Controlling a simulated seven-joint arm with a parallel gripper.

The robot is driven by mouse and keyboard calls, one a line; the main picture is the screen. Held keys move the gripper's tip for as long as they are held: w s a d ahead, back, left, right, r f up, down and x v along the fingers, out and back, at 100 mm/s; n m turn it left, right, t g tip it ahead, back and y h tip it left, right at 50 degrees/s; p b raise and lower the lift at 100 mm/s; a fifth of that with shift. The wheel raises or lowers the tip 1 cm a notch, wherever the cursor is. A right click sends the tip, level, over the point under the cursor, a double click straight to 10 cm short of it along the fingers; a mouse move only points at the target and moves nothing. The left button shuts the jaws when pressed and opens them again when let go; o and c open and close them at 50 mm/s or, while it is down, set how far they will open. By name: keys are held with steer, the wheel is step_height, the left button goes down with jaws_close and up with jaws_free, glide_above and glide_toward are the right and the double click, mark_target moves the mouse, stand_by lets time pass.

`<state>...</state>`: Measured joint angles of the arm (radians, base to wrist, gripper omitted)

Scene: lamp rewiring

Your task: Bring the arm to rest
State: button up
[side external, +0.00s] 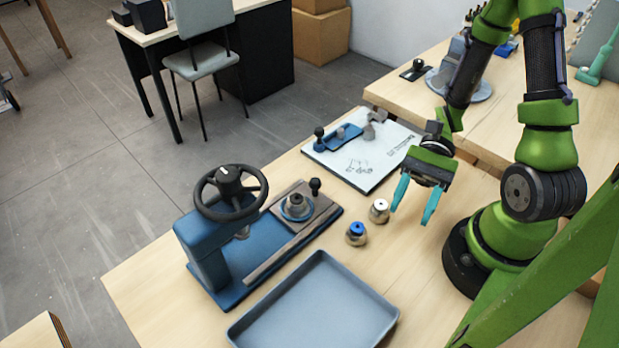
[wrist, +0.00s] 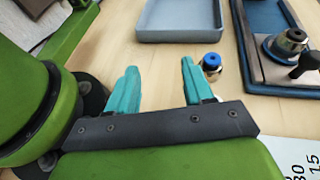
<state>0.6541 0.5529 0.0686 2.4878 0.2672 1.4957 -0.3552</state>
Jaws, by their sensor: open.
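My gripper (side external: 411,203) hangs above the wooden table, in front of my base, with its two teal fingers apart and nothing between them. In the wrist view my gripper (wrist: 158,75) also shows the two fingers spread with only bare tabletop between them. A small metal part with a blue top (side external: 357,234) stands on the table to the left of the fingers. A silver and cream metal part (side external: 379,211) stands closer to the fingers. The blue-topped part (wrist: 211,64) shows just right of the right finger in the wrist view.
A blue press with a black handwheel (side external: 231,190) stands at the left. An empty grey-blue tray (side external: 318,310) lies at the front. A white sheet with drawings (side external: 375,175) and a blue holder (side external: 338,138) lie behind. Table space between the tray and my base is clear.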

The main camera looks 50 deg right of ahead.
steer(key=d+n+h, duration=0.1)
steer(key=h, duration=0.1)
steer(key=w+d+n+h, duration=0.1)
steer(key=h, duration=0.1)
steer(key=w+d+r+n+h, duration=0.1)
steer(key=n+h, duration=0.1)
steer(key=shift+d+t, duration=0.35)
steer(key=shift+t, duration=0.05)
steer(key=w+a+r+n+t+h, duration=0.1)
steer(key=w+r+n+t+h, duration=0.1)
steer(key=r+t, duration=0.3)
steer(key=w+a+r+n+t+h, duration=0.1)
steer(key=w+r+n+t+h, duration=0.2)
steer(key=r, duration=0.9)
steer(key=shift+w+a+r+n+t, duration=0.2)
steer(key=shift+w+r+n+t, duration=0.1)
steer(key=shift+n+t, duration=0.65)
